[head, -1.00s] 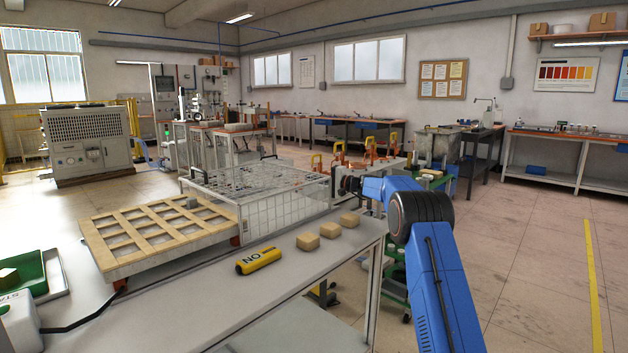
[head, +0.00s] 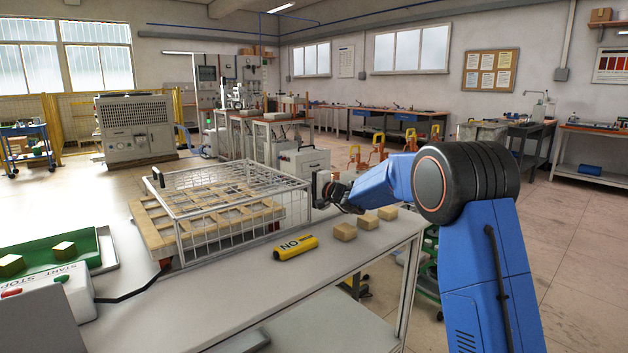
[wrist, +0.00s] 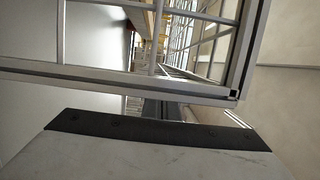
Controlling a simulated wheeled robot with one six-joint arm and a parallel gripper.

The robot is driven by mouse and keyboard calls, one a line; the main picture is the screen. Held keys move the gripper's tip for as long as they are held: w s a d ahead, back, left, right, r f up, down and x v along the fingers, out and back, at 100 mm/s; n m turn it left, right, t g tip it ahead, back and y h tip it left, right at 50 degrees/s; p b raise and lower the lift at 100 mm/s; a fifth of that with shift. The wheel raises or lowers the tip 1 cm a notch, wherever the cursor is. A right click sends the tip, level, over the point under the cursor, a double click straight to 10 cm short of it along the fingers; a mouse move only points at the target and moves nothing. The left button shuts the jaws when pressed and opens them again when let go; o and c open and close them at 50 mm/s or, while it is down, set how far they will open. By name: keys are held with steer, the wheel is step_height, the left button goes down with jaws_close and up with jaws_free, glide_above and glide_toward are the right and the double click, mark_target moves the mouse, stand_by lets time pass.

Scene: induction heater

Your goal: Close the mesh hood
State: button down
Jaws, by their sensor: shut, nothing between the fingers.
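The mesh hood (head: 243,226) is an open wire cage with a pale metal frame, and a black handle stands at its far left corner. It sits over most of the wooden grid bed (head: 150,232), whose left strip sticks out past the hood. My gripper (head: 322,188) is at the hood's right end, by its upper right corner. It is shut, with nothing seen in it. Its fingertips are small and partly hidden by the wrist, so I cannot tell whether they touch the frame. In the wrist view the hood's frame (wrist: 120,82) crosses close in front.
A yellow remote (head: 296,247) and three tan blocks (head: 345,232) lie on the bench in front of the hood. A green tray (head: 35,255) and a start-stop box (head: 50,293) are at the left. A grey box (head: 304,163) stands behind the hood.

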steer(key=s+a, duration=0.4)
steer(key=a, duration=0.2)
steer(key=shift+s+a, duration=0.15)
steer(key=shift+s, duration=0.1)
steer(key=shift+a, duration=0.1)
steer(key=shift+f, duration=0.1)
